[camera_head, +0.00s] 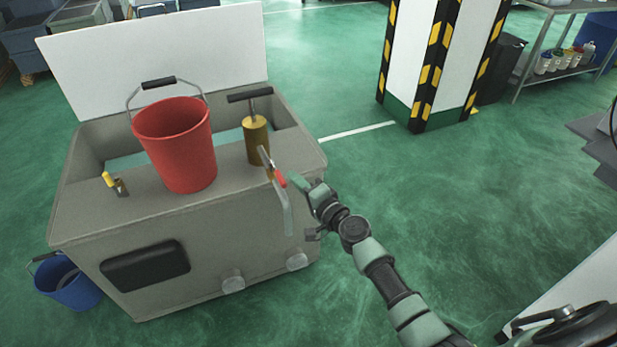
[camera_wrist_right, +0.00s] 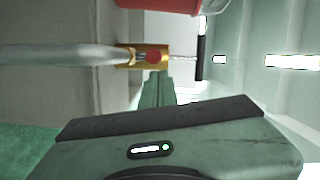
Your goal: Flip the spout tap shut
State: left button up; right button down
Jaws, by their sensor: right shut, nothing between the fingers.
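The spout tap has a red lever (camera_head: 280,178) and sits at the front right edge of the grey tank's top. Its grey spout pipe (camera_head: 287,212) hangs down the front. In the right wrist view the tap shows as a brass body with a red end (camera_wrist_right: 154,57), and the pipe (camera_wrist_right: 60,54) runs left. My right gripper (camera_head: 296,180) is shut and empty, just right of the red lever. In the wrist view its fingertips (camera_wrist_right: 158,78) reach close below the tap; whether they touch is unclear. My left gripper is out of view.
A red bucket (camera_head: 177,145) stands on the grey tank (camera_head: 85,215), beside a brass pump (camera_head: 256,142) with a black T-handle. A small yellow-handled valve (camera_head: 110,181) is at left. A blue bucket (camera_head: 68,284) is on the floor. Floor right of the tank is open.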

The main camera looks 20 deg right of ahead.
jog(key=shift+a+f, duration=0.1)
jog(key=shift+a, duration=0.15)
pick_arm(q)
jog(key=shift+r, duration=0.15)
pick_arm(e)
jog(key=shift+a, duration=0.1)
